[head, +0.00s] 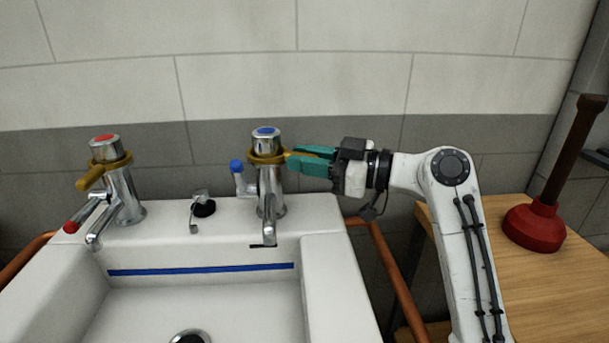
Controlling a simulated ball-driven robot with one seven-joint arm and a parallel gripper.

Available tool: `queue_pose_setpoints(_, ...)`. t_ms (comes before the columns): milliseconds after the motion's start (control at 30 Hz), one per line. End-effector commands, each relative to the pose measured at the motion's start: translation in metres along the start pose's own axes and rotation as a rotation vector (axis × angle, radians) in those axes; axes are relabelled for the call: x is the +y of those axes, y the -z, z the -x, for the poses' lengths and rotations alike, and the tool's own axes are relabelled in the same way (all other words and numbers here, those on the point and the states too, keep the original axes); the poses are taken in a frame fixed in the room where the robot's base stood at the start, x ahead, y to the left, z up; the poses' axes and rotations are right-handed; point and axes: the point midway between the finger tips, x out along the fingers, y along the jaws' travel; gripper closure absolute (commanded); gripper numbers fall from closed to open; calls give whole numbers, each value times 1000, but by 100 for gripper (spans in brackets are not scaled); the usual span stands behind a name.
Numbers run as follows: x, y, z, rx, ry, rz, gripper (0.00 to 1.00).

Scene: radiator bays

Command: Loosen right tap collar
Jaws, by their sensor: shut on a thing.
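The right tap (268,192) is chrome with a blue-marked top and stands at the back of the white sink. A brass collar (266,157) sits around its neck, with a short handle pointing right. My gripper (298,156), with green fingers, comes from the right and is shut on that collar's handle. The fingers hide most of the handle. The left tap (122,190) has a red-marked top and its own brass collar (110,164), whose handle points down to the left.
A blue-ended lever (238,170) sticks out left of the right tap. The sink (335,270) fills the front, with a small black plug (204,209) on its back ledge. A red plunger (535,226) stands on a wooden table (565,280) at right. Copper-coloured pipes (400,285) run beside the sink.

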Motion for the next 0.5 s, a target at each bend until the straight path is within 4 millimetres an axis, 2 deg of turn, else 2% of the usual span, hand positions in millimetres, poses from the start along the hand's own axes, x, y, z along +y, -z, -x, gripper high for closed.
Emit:
queue_pose_setpoints(33,3,-5,1,-3,7,-1,100)
queue_pose_setpoints(500,7,-3,1,16,81,-1,100)
